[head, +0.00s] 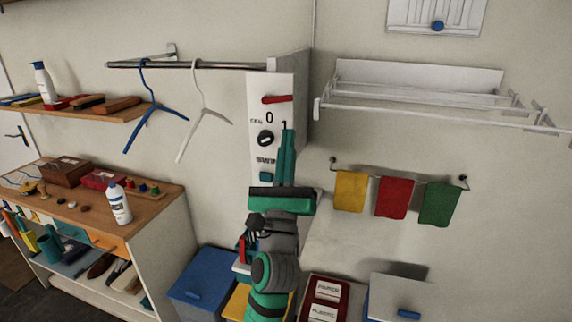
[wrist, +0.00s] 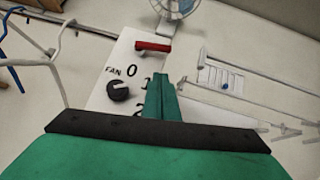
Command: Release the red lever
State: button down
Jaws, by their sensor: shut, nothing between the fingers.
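The red lever (head: 277,99) sticks out near the top of a white control panel (head: 257,88) on the wall. It also shows in the wrist view (wrist: 153,46), at the panel's upper end. My gripper (head: 287,132) is shut and empty, in front of the panel's right side and a little below the lever. In the wrist view its fingertips (wrist: 160,78) are together below the lever, with a visible gap in the picture between them and it. The fingers hide part of the panel's lower right.
A black fan knob (head: 265,138) sits left of my fingers. A rail with a blue hanger (head: 150,115) and a white hanger (head: 199,100) is at left. A white drying rack (head: 420,105) and coloured cloths (head: 394,197) are at right. Bins stand below.

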aim_at(278, 99)
jog(key=shift+w+a+r, duration=0.1)
jog(key=shift+w+r, duration=0.1)
jog(key=shift+r, duration=0.6)
jog(key=shift+w+a+r, duration=0.1)
jog(key=shift+w+r, duration=0.1)
jog(key=shift+r, duration=0.65)
jog(key=shift+w+a+r, duration=0.1)
jog(key=shift+w+r, duration=0.1)
jog(key=shift+r, duration=0.6)
